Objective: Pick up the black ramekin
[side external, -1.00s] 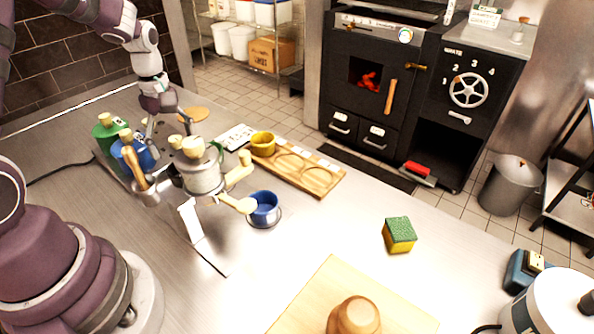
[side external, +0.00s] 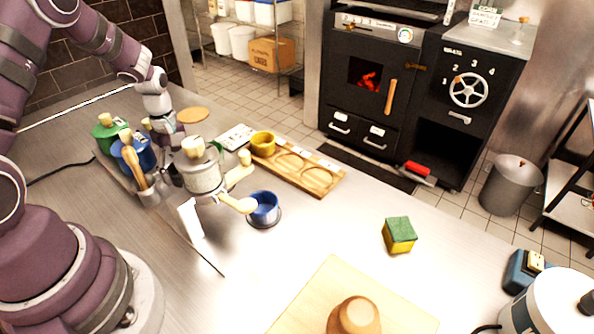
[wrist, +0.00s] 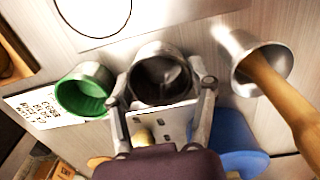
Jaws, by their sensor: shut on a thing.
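In the wrist view, a round ramekin (wrist: 160,72) with a dark inside and a greyish rim stands between the two fingers of my gripper (wrist: 164,92). The fingers are closed against its sides, one on each side. In the side view, my gripper (side external: 168,132) is low over the counter behind the white pot (side external: 200,172). Its fingertips and the black ramekin are hidden there by the pot and the canisters, so I cannot tell whether the ramekin is off the counter.
A green ramekin (wrist: 84,90) is close left of my gripper; a metal cup with a wooden utensil (wrist: 242,62) and a blue canister (wrist: 235,140) are right. A yellow ramekin (side external: 262,144) sits on a wooden board (side external: 318,182). A blue ramekin (side external: 264,208) stands in front of it.

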